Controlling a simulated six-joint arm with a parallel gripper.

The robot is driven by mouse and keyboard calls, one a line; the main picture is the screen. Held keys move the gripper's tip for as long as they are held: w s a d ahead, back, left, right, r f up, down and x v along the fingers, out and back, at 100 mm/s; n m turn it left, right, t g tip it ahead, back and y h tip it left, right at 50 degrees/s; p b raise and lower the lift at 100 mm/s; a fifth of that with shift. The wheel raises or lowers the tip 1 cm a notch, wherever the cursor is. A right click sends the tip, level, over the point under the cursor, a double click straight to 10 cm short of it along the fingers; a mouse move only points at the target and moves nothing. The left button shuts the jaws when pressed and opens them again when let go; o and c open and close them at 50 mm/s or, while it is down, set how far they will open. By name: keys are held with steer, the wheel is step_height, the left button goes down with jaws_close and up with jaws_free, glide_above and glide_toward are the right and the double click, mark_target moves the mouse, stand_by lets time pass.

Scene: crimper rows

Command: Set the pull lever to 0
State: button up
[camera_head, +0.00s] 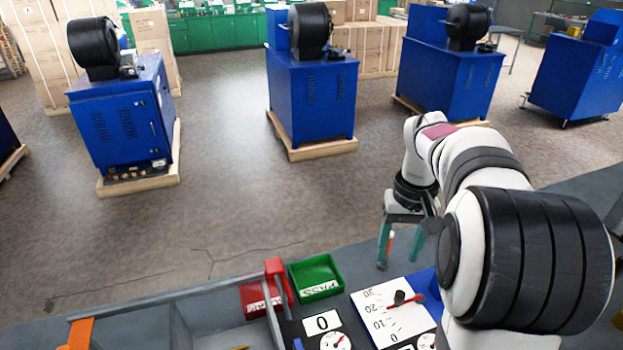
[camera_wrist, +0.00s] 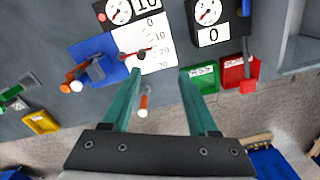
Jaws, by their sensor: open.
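The pull lever (camera_head: 404,298), a black knob with a red part, stands on a white plate (camera_head: 365,305) marked 0 to 30. It also shows in the wrist view (camera_wrist: 142,53), beside the middle marks, apart from the 0 end; its exact reading is hard to tell. A dark dial box (camera_wrist: 130,10) beside the plate's 0 end shows 10 in the wrist view. My gripper (camera_head: 398,262) is open and empty, teal fingers pointing down, behind the plate in the head view.
A white and orange stick (camera_wrist: 143,102) stands near my left finger in the wrist view. Green (camera_head: 318,278) and red (camera_head: 256,299) bins and a red handle (camera_head: 276,270) sit left of the plate. A blue block (camera_wrist: 95,62) flanks it. Blue machines (camera_head: 312,95) stand behind.

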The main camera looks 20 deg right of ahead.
glide_above(400, 294)
steer(key=f, duration=0.2)
step_height(400, 294, down, 15)
steer(key=shift+d+f, duration=0.1)
steer(key=shift+c, duration=0.2)
jaws_close()
stand_by(1.0)
